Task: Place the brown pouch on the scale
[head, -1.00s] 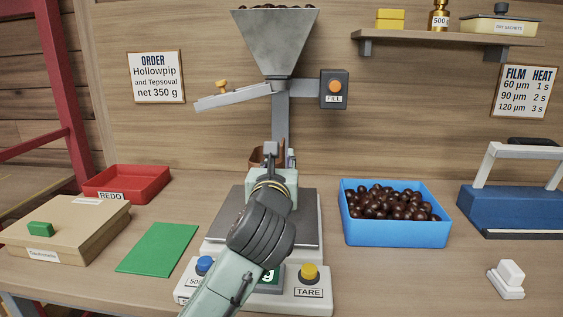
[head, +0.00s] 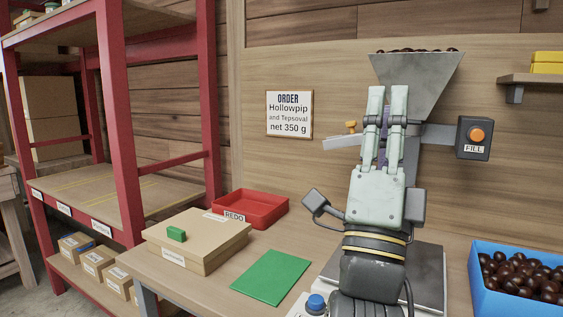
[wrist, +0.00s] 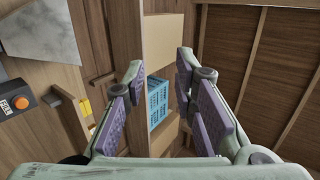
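My gripper (head: 387,92) points upward in front of the hopper in the head view. In the wrist view, my gripper (wrist: 162,64) has its two purple-padded fingers apart, with nothing between them. The scale (head: 431,272) is on the bench below, its grey plate largely covered by my arm. The scale's blue button shows at its front left. The brown pouch cannot be made out in either current view; my arm blocks the area under the hopper.
The hopper (head: 425,72) and FILL switch box (head: 474,138) stand close around my gripper. A blue crate (head: 482,301) of chestnuts is at right. A green mat (head: 271,277), red REDO tray (head: 275,213) and cardboard box (head: 200,255) lie left. A red shelf rack (head: 122,130) stands farther left.

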